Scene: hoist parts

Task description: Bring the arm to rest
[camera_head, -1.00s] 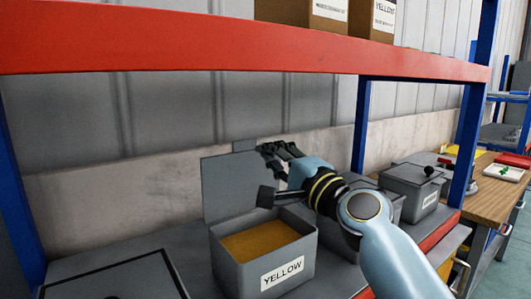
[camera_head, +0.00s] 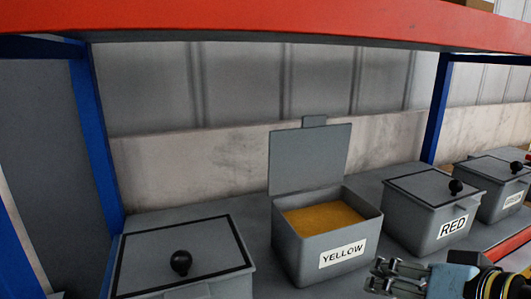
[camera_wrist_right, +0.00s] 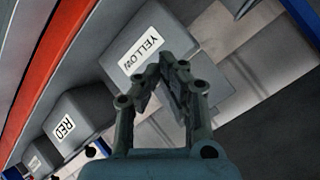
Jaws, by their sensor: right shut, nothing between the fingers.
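My right gripper (camera_head: 376,276) is at the lower right of the head view, in front of the shelf and below the gap between the yellow-labelled bin and the red-labelled bin. It is shut and empty; its fingertips also meet in the wrist view (camera_wrist_right: 172,66). The grey bin labelled YELLOW (camera_head: 305,250) stands with its lid (camera_head: 309,160) raised upright at the back and yellow-brown contents inside. The wrist view shows this bin (camera_wrist_right: 165,30) beyond the fingers. Most of my right arm is cut off by the frame edge. My left gripper is not in view.
A closed bin labelled RED (camera_head: 425,228) and another closed grey bin (camera_head: 500,203) stand to the right. A closed lidded bin (camera_head: 205,252) is at the left. The red shelf beam (camera_head: 260,22) runs overhead, with blue posts (camera_head: 97,140) at the sides.

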